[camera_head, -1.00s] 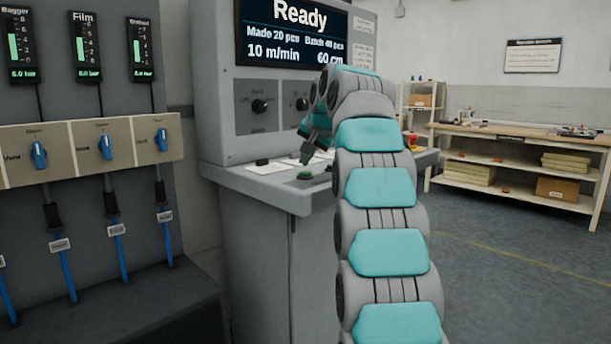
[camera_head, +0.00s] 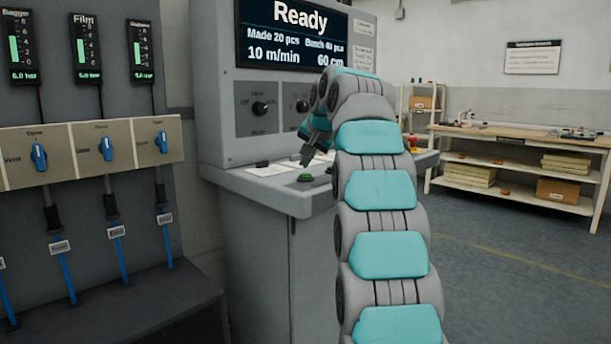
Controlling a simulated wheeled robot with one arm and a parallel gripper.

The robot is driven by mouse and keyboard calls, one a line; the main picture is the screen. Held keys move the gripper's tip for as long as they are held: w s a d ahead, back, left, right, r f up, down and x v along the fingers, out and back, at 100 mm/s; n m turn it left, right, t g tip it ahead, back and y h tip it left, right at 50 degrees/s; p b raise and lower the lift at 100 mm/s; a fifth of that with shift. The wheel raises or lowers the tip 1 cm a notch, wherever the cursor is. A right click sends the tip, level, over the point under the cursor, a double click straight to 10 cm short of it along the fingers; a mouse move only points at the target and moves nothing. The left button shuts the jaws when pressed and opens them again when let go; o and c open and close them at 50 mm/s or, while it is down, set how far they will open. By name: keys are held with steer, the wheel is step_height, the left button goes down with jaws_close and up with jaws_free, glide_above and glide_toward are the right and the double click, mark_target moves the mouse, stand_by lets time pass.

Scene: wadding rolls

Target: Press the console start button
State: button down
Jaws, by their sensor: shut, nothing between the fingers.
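The grey console (camera_head: 258,245) stands in the middle. Its screen (camera_head: 292,38) reads "Ready", "Made 20 pcs", "Batch 40 pcs", "10 m/min" and "60 cm". A green button (camera_head: 305,178) sits on the console's sloped desk near its front edge. A label on it cannot be read, so I cannot confirm that it is the start button. My gripper (camera_head: 304,162) is shut and empty, pointing down just above and behind the green button, apart from it as far as I can see. My arm hides the right part of the desk.
Two rotary knobs (camera_head: 260,108) sit on the console's upright panel. At left, a grey panel holds several gauges (camera_head: 85,50) and blue valve handles (camera_head: 106,148). A wooden workbench (camera_head: 520,137) with boxes stands at the back right. The floor between is clear.

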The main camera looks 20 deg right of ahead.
mark_target(306, 175)
steer(key=shift+f, duration=0.1)
stand_by(0.7)
steer(key=shift+f, duration=0.35)
steer(key=shift+f+b, duration=0.4)
steer(key=shift+b, duration=0.05)
stand_by(0.9)
steer(key=shift+r, duration=0.1)
steer(key=shift+r+p, duration=0.8)
steer(key=shift+p, duration=0.15)
steer(key=shift+r, duration=0.1)
step_height(306, 175, up, 2)
steer(key=p, duration=0.2)
steer(key=shift+r+p, duration=0.25)
steer(key=shift+p, duration=0.05)
steer(key=shift+r, duration=1.1)
